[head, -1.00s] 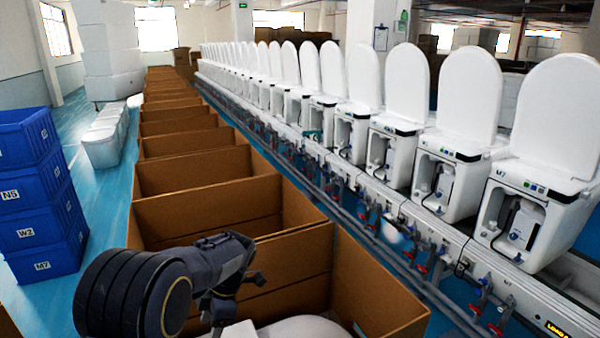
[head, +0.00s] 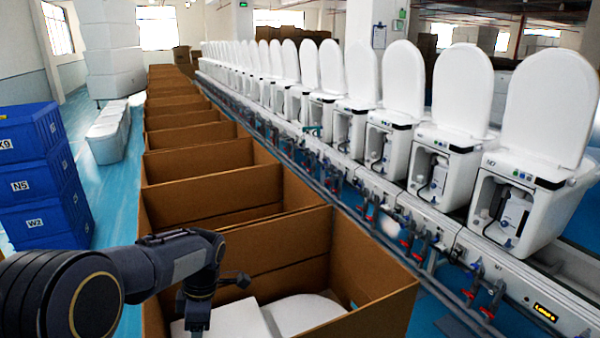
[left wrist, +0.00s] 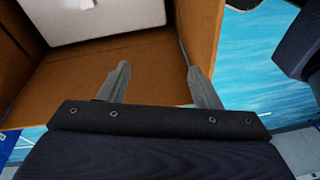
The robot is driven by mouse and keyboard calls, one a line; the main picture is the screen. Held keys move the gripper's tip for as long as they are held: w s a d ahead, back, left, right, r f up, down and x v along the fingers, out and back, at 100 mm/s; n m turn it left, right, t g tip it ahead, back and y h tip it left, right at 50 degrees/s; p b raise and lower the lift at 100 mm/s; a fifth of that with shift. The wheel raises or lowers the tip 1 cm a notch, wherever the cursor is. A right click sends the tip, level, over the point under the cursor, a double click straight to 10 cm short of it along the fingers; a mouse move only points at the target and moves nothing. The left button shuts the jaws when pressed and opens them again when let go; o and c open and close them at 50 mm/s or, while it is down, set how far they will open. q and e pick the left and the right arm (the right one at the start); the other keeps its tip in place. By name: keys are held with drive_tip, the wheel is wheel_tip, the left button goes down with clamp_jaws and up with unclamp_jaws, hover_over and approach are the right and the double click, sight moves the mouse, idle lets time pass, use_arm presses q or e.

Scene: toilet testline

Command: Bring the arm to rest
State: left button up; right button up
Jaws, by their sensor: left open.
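My left arm comes in from the lower left of the head view. Its wrist hangs over the left side of the nearest cardboard box (head: 372,317). In the left wrist view my left gripper (left wrist: 158,72) has its two fingers spread apart with nothing between them. Below the fingers is brown cardboard, and a white block (left wrist: 90,18) lies farther off at the top. In the head view a white block (head: 228,322) and a rounded white piece (head: 302,312) lie inside the nearest box. My right gripper is not in view.
A row of open boxes (head: 215,160) runs back from the nearest one. On the right, white toilets (head: 515,205) stand with lids up along a test line with red valves (head: 487,312). Blue crates (head: 38,180) are stacked at left. Blue floor (head: 115,200) is free between crates and boxes.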

use_arm(q)
drive_tip(key=s+f+m+t+h+b, duration=0.1)
drive_tip(key=s+m+t+h+b, duration=0.2)
drive_tip(key=s+m, duration=0.6)
drive_tip(key=s+d+f+m+t+h+b, duration=0.1)
drive_tip(key=s+m+t+b, duration=0.3)
drive_tip(key=s+m, duration=0.6)
drive_tip(key=s+h+b, duration=0.1)
drive_tip(key=s+b, duration=0.1)
drive_tip(key=s, duration=0.2)
drive_tip(key=shift+s+f+t+h, duration=0.2)
drive_tip(key=shift+f+t+h, duration=0.1)
drive_tip(key=shift+h, duration=0.1)
